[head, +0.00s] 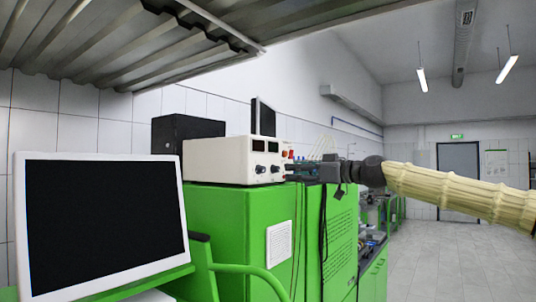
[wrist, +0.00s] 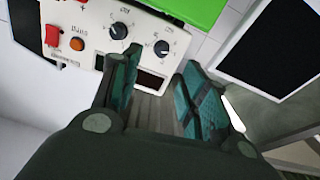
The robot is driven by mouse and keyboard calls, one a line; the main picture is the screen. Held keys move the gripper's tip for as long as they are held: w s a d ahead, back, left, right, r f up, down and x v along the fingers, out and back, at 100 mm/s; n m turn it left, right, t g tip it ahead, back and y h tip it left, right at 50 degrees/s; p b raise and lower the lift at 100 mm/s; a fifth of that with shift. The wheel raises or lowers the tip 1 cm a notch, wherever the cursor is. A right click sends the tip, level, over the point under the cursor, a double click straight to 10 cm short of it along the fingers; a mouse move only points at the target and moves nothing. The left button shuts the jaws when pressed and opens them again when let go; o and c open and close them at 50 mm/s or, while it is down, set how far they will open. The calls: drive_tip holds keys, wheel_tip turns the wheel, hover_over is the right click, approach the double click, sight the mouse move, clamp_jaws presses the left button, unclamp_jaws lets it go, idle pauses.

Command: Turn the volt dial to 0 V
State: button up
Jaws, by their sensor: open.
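The white power supply (head: 232,160) stands on a green cabinet, its front with dark displays and knobs facing right in the head view. In the wrist view, its panel (wrist: 92,22) shows two black dials with pale pointers. One dial (wrist: 161,48) appears between my fingertips; the other dial (wrist: 119,31) lies left of them. I cannot read which is the volt dial or its exact setting. My gripper (wrist: 161,58) is open, with teal-padded fingers apart. In the head view, my gripper (head: 290,170) is close in front of the panel; contact with a dial cannot be told.
The panel also has a red switch (wrist: 52,35) and an orange button (wrist: 77,44). The green cabinet (head: 232,225) is below the supply. A white-framed monitor (head: 100,225) stands at the left front. A metal shelf (head: 120,40) hangs overhead. Floor at the right is clear.

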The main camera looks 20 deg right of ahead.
sight(265, 170)
drive_tip(key=shift+a+r+m+p, duration=0.15)
drive_tip(key=shift+m+p, duration=0.45)
drive_tip(key=shift+p, duration=0.3)
drive_tip(key=shift+p+x, duration=2.05)
drive_tip(key=shift+x, duration=3.25)
clamp_jaws()
